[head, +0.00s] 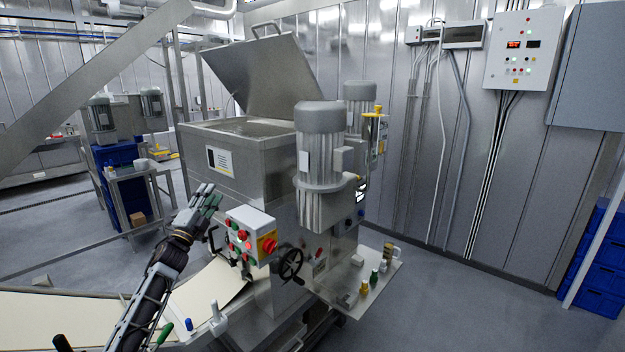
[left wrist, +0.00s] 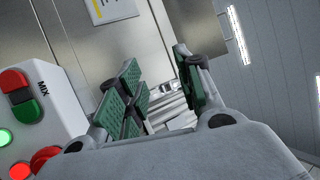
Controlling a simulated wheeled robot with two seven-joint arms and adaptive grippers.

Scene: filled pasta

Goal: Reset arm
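My left arm reaches up from the bottom left in the head view. Its gripper (head: 207,198) is raised in front of the steel machine (head: 222,165), just left of and above the control box (head: 249,222). In the left wrist view the gripper's green-padded fingers (left wrist: 160,85) stand apart with nothing held between them. The control box (left wrist: 45,90), marked MIX, shows close by at the left there, with red and green buttons. I cannot tell whether the gripper touches the machine, but no contact shows. My right gripper is in neither view.
A handwheel (head: 291,264) juts out below the control box. A small shelf (head: 350,280) with several small items is right of it. A conveyor belt (head: 60,318) runs along the lower left. Open floor (head: 470,310) lies at the right, before blue crates (head: 603,262).

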